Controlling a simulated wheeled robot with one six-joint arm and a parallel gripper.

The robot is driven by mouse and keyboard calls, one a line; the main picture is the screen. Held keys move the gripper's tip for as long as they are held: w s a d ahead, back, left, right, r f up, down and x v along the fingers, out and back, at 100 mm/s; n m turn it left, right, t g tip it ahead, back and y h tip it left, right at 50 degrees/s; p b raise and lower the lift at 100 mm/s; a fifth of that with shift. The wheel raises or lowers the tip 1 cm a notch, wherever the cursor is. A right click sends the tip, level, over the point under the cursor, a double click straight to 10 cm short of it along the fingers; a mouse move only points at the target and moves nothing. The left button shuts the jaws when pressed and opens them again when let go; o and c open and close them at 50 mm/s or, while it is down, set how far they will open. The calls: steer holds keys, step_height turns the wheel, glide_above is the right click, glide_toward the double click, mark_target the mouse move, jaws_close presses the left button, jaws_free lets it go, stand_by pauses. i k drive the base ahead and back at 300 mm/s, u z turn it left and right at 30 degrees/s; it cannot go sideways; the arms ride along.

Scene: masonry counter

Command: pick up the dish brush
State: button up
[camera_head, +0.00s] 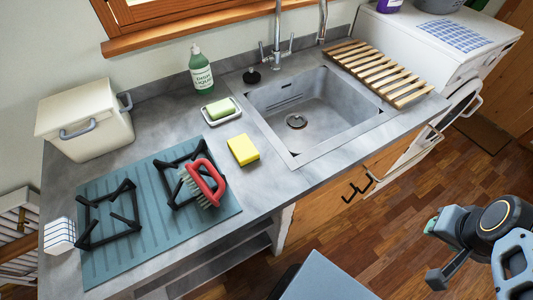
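The dish brush (211,187) has a red looped handle and pale bristles. It rests tilted on the black pan supports of the teal hob mat (150,239), at the right end, near the counter's front edge. My gripper (433,252) is at the lower right, in front of the counter and well apart from the brush. Its two fingers are spread, with nothing visible between them.
A yellow sponge (243,150), a soap dish with green soap (221,110) and a green bottle (201,71) stand beyond the brush. The sink (306,113) is at right, with a wooden rack (380,71). A cream bin (84,118) stands at left.

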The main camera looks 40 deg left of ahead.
mark_target(192, 169)
steer(key=z, duration=0.65)
steer(key=k, duration=1.5)
steer(key=u, duration=2.15)
